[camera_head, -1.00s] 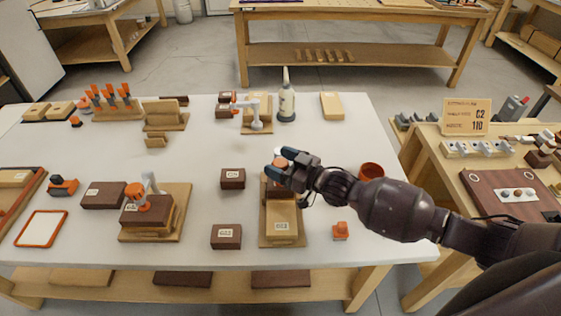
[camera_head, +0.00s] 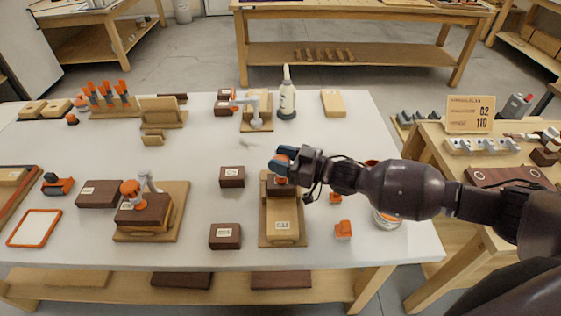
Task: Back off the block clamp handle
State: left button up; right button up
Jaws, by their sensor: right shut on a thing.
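My right gripper (camera_head: 282,165) is shut on the orange clamp handle (camera_head: 281,157) at the far end of a wooden fixture (camera_head: 283,213). The fingers hide much of the handle and the clamp under it. A dark brown block (camera_head: 281,188) lies under the gripper, on a tan piece with a white label. A second clamp, with an orange-tipped handle (camera_head: 131,188), sits over a dark block on a wooden base (camera_head: 170,228) at the left. A third clamp (camera_head: 252,106) with an orange tip stands at the back. My left gripper is not in view.
Loose dark blocks (camera_head: 232,176) (camera_head: 225,236) lie just left of the fixture. Small orange pieces (camera_head: 343,230) lie to its right, below my arm. A white bottle (camera_head: 287,98) stands behind.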

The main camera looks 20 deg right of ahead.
jog(key=n+g+y+b, duration=0.2)
jog(key=g, duration=0.1)
jog(key=shift+f, duration=0.3)
jog(key=n+g+y+b, duration=0.1)
jog(key=n+g+b, duration=0.1)
jog(key=g, duration=0.1)
jog(key=shift+n+b, duration=0.3)
jog(key=n+g+y+b, duration=0.1)
jog(key=n+g+b, duration=0.1)
jog(key=g, duration=0.2)
jog(key=n+g+b, duration=0.1)
jog(key=n+g, duration=0.2)
jog(key=g, duration=0.1)
jog(key=shift+r, duration=0.1)
pick_arm(q)
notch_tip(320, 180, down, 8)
jog(key=b, duration=0.1)
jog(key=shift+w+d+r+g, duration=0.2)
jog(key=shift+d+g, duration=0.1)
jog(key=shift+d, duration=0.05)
pick_arm(e)
jog(key=shift+r+n+g, duration=0.15)
jog(key=shift+n+g, duration=0.45)
jog(key=shift+g, duration=0.4)
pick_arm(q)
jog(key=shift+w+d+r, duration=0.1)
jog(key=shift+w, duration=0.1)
pick_arm(e)
jog(key=shift+r, duration=0.1)
